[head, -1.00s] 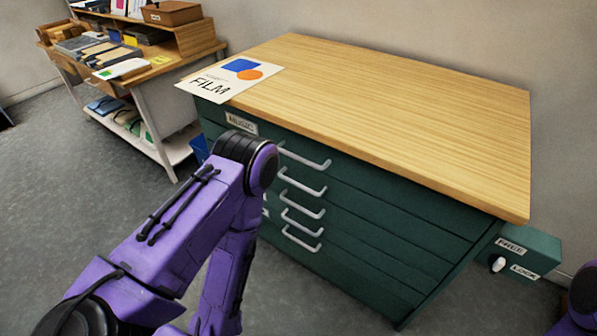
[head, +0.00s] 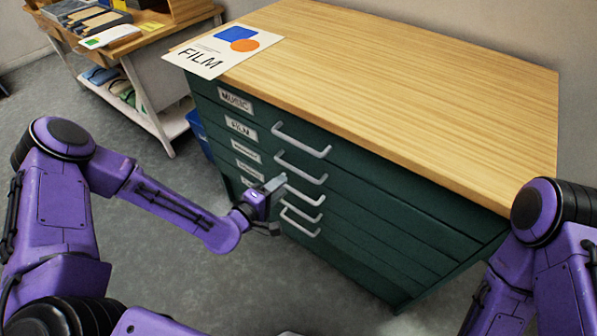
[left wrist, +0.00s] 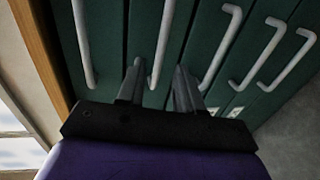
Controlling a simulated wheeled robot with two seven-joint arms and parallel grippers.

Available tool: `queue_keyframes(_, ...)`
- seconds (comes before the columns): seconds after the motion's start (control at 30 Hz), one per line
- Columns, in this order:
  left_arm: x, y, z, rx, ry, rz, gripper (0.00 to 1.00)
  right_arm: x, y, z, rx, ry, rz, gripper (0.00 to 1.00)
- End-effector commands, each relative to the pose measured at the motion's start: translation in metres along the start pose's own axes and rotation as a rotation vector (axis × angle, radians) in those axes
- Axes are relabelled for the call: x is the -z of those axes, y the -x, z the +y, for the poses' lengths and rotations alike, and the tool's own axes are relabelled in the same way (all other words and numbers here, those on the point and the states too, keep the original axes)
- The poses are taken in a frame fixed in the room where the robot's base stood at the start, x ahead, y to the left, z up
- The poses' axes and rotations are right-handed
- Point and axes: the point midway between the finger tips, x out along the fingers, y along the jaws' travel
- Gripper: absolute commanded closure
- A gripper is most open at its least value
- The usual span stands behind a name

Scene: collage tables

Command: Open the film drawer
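The film drawer (head: 262,143) is the second from the top in the dark green cabinet, under the one labelled MUSIC. It looks shut, with a white FILM label (head: 241,128) and a pale bar handle (head: 300,170). My left gripper (head: 276,186) is in front of the cabinet, just below the film handle in the head view. In the left wrist view its fingers (left wrist: 158,88) are apart, with the second handle (left wrist: 163,40) from the wooden top lined up between them. I cannot tell whether they touch it. My right arm shows at the right edge; its gripper is out of view.
The wooden cabinet top (head: 400,90) carries a FILM poster (head: 222,50) at its left corner. Other drawer handles (head: 302,140) sit above and below. A shelf unit (head: 150,80) stands back left. Open grey floor (head: 190,270) lies before the cabinet.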

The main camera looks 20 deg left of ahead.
Motion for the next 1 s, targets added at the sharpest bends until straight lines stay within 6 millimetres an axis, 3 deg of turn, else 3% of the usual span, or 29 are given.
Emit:
queue_keyframes(0.4, -0.001, -0.083, -0.002, 0.004, -0.002, -0.001, 0.64, 0.001, 0.003, 0.0, 0.0, 0.0, 0.0, 0.57)
queue_keyframes(0.57, -0.001, -0.096, -0.002, 0.004, -0.002, 0.0, 0.64, 0.001, 0.003, 0.0, 0.0, 0.0, 0.0, 0.57)
queue_keyframes(0.8, -0.001, -0.097, -0.002, 0.006, -0.001, -0.001, 0.64, 0.001, 0.003, 0.0, 0.0, 0.0, 0.0, 0.57)
queue_keyframes(0.9, -0.001, -0.097, -0.002, 0.006, -0.002, -0.001, 0.97, 0.001, 0.003, 0.0, 0.0, 0.0, 0.0, 0.57)
queue_keyframes(1.0, -0.001, -0.097, -0.002, 0.006, -0.002, -0.001, 1.0, 0.001, 0.003, 0.0, 0.0, 0.0, 0.0, 0.57)
